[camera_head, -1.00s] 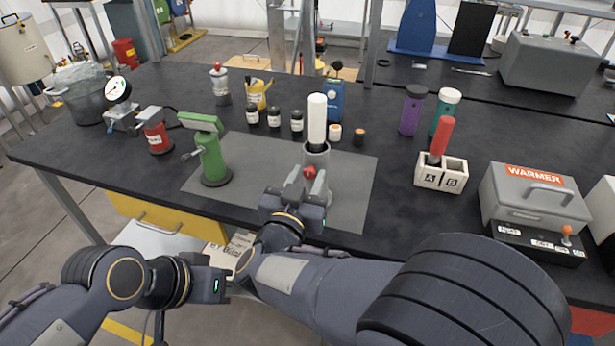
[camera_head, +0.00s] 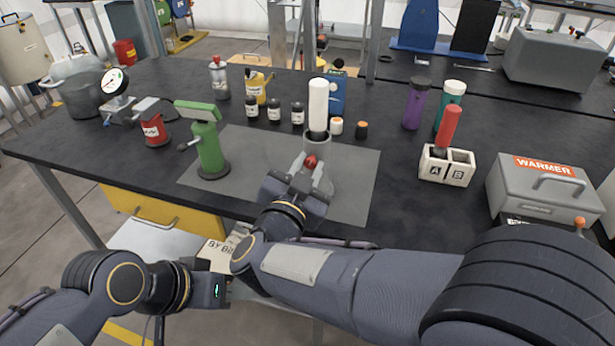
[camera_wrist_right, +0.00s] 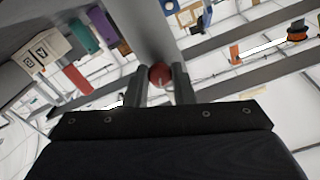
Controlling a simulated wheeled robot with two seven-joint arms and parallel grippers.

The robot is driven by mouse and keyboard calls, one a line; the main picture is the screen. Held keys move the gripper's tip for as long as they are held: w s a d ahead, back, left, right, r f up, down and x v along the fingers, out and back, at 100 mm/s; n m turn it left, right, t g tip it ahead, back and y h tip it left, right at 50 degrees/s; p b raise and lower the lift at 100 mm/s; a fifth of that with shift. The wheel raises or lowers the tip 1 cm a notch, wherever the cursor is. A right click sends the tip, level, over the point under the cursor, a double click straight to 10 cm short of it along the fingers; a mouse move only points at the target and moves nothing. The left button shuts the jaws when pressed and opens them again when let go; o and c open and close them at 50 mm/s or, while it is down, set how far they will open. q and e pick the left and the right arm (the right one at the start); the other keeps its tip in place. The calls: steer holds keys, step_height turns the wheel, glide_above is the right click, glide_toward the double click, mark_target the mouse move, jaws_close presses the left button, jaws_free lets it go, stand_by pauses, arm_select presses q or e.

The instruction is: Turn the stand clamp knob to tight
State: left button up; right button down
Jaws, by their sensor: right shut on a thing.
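The stand (camera_head: 318,148) is a grey cylinder on the grey mat, with a white-topped piece (camera_head: 318,105) upright in its top. Its red clamp knob (camera_head: 311,161) faces me. My right gripper (camera_head: 306,174) reaches the knob from the front, and its fingers are shut on it. In the right wrist view the knob (camera_wrist_right: 160,75) sits between the two fingertips (camera_wrist_right: 158,84). The knob's tightness cannot be read from these views. My left gripper (camera_head: 219,282) is low in front of the table, away from the stand; its fingers cannot be made out.
The grey mat (camera_head: 355,185) has free room around the stand. A green device (camera_head: 208,150) stands to the left. Small dark bottles (camera_head: 274,112) and a blue box (camera_head: 338,92) are behind. A white A/B block (camera_head: 432,168) and a warmer (camera_head: 540,188) stand to the right.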

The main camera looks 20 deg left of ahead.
steer(key=m+b, duration=0.8)
steer(key=shift+f, duration=0.3)
steer(key=m+b, duration=1.2)
steer(key=m, duration=0.1)
steer(key=m+b, duration=0.3)
steer(key=shift+m, duration=0.3)
steer(key=m+b, duration=0.3)
steer(key=m, duration=0.1)
steer(key=shift+b, duration=0.35)
steer(key=shift+r+m+b, duration=0.2)
steer(key=shift+m+b, duration=0.7)
steer(key=shift+m, duration=0.6)
